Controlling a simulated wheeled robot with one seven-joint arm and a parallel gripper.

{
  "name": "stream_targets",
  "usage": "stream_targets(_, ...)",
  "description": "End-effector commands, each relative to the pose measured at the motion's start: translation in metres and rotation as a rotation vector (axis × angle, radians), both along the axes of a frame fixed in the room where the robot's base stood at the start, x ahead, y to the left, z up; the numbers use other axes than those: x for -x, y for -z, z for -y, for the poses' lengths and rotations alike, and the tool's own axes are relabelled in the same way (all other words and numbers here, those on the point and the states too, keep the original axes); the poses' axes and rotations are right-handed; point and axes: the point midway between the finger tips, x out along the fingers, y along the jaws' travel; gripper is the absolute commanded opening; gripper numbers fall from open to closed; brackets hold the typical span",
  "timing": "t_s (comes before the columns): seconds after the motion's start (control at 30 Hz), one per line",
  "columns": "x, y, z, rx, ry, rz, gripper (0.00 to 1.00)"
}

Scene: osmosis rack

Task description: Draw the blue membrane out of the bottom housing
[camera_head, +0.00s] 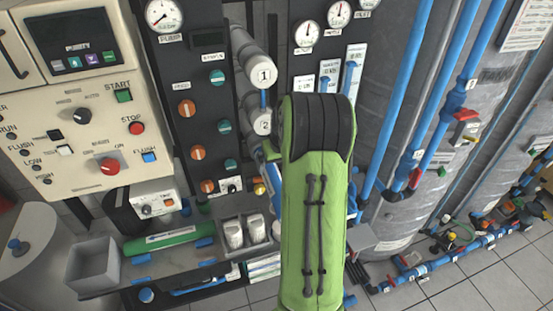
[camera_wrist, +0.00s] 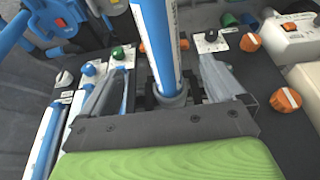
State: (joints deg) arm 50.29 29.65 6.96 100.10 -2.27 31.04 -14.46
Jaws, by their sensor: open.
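In the wrist view a white tube with a blue stripe (camera_wrist: 159,45), apparently the blue membrane, runs from the top edge down between my fingers. Its grey ringed end is close to my palm. My gripper (camera_wrist: 164,66) is open, with one finger on each side of the tube and a visible gap at each. In the head view my green arm covers the gripper and most of the area below the housings. The white housings marked 1 (camera_head: 262,73) and 2 (camera_head: 262,122) show; the bottom housing is hidden. A blue and white part (camera_head: 269,178) shows beside my arm.
A panel with orange and teal knobs (camera_head: 197,152) stands left of my arm. Below are a tray with two white cups (camera_head: 245,232), a green cylinder (camera_head: 170,240) and a grey open box (camera_head: 93,265). Blue pipes (camera_head: 400,95) and grey tanks stand at right.

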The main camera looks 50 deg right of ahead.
Motion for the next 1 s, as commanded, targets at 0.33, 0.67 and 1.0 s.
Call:
stream_targets(0.33,-0.009,0.033,0.005,-0.002,0.001,-0.001,0.96)
stream_targets(0.67,-0.021,0.069,0.011,-0.001,0.0,0.0,0.96)
stream_targets(1.0,-0.032,0.104,0.017,-0.001,0.0,0.0,0.96)
